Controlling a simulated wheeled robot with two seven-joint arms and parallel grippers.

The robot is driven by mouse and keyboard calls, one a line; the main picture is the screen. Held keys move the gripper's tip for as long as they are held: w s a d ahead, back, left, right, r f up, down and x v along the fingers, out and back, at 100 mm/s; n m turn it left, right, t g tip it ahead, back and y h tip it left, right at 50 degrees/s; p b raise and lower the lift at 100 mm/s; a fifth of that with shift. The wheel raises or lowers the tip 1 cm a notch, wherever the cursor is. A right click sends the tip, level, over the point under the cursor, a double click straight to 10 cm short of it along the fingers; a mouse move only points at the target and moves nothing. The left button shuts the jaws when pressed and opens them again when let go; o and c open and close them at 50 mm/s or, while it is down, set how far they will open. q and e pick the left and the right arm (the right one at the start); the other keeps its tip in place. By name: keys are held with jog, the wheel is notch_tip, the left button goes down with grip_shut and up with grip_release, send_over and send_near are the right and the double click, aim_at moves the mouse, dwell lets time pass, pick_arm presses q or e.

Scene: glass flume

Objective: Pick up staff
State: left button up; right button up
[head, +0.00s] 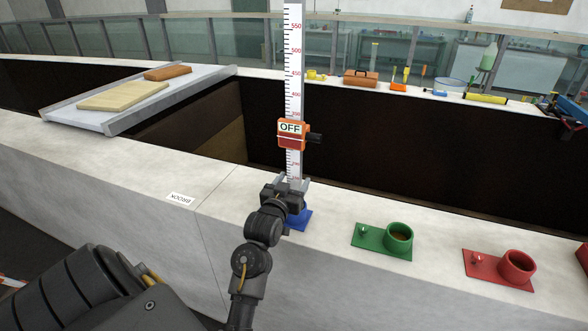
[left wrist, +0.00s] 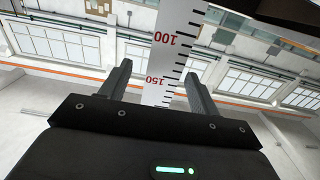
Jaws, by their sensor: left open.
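The staff (head: 294,70) is a tall white measuring strip with red numbers and black ticks. It stands upright at a blue base (head: 302,219) on the near wall top. An orange clamp marked OFF (head: 291,130) with a black knob sits on it partway up. My left gripper (head: 293,183) is open at the lower part of the staff, below the clamp. In the left wrist view the staff (left wrist: 172,60) stands between the open fingers (left wrist: 160,88), with gaps at both sides. The gripper partly hides the base and the staff's foot.
A green plate with a cup (head: 370,237) and a red plate with a cup (head: 485,267) lie to the right on the wall top. A deep dark channel (head: 400,150) lies behind. A tray with boards (head: 118,124) bridges it at left. Tools line the far wall.

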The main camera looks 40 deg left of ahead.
pick_arm(q)
jog(key=x, duration=0.1)
jog(key=p+x, duration=0.1)
jog(key=x, duration=0.2)
jog(key=shift+s+a+r+p, duration=0.1)
jog(key=shift+a+r+p, duration=0.15)
jog(key=shift+p, duration=0.15)
jog(key=shift+w+f, duration=0.1)
jog(key=shift+w, duration=0.2)
jog(key=shift+s, duration=0.1)
